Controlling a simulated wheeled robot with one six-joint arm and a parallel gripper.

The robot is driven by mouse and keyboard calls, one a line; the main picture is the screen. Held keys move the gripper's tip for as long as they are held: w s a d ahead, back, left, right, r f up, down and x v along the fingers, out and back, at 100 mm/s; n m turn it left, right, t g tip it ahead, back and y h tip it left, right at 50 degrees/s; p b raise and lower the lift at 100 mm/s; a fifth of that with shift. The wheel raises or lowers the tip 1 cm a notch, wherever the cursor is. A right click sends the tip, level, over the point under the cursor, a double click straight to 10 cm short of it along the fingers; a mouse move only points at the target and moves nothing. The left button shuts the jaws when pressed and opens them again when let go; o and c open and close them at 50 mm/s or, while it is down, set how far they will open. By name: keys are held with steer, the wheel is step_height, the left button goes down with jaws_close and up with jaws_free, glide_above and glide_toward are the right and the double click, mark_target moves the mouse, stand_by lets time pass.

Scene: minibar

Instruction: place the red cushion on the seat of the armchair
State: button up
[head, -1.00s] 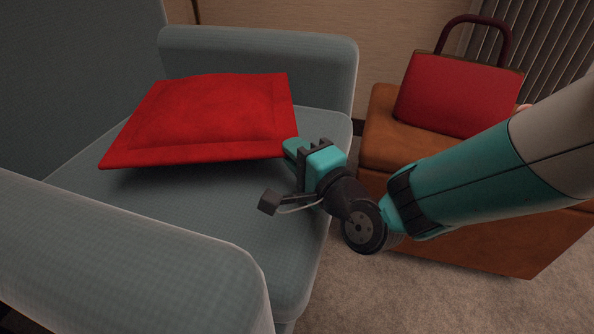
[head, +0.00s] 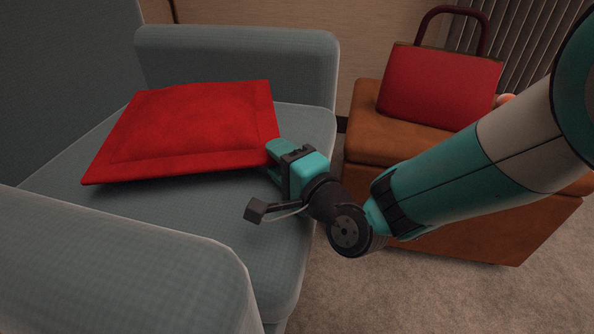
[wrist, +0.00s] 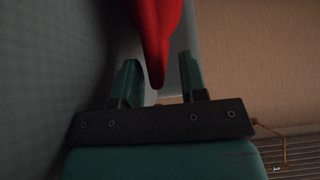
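The red cushion (head: 190,125) lies nearly flat over the seat (head: 235,215) of the grey-blue armchair, towards the backrest. Its near left edge casts a shadow, so I cannot tell if all of it touches the seat. My gripper (head: 272,160) is low over the seat at the cushion's near right corner. In the wrist view my gripper (wrist: 159,65) is open, its fingers on either side of the cushion's edge (wrist: 156,50), with gaps on both sides.
The armchair's armrests stand at the far side (head: 240,55) and near left (head: 120,265). To the right, a brown leather ottoman (head: 400,135) carries a red handbag (head: 440,85) behind my arm. Carpet (head: 400,295) is clear in front.

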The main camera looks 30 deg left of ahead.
steer(key=b+v, duration=0.6)
steer(key=v, duration=0.6)
steer(key=shift+b, duration=0.4)
steer(key=s+d+n+g+h, duration=0.3)
steer(key=d+n+h, duration=0.2)
steer(key=d, duration=0.9)
steer(key=s+d+n+g+h, duration=0.3)
steer(key=d+n+h, duration=0.3)
steer(key=d, duration=0.8)
steer(key=shift+s+d+r+h, duration=0.35)
steer(key=shift+s+r+h, duration=0.15)
steer(key=shift+h, duration=0.3)
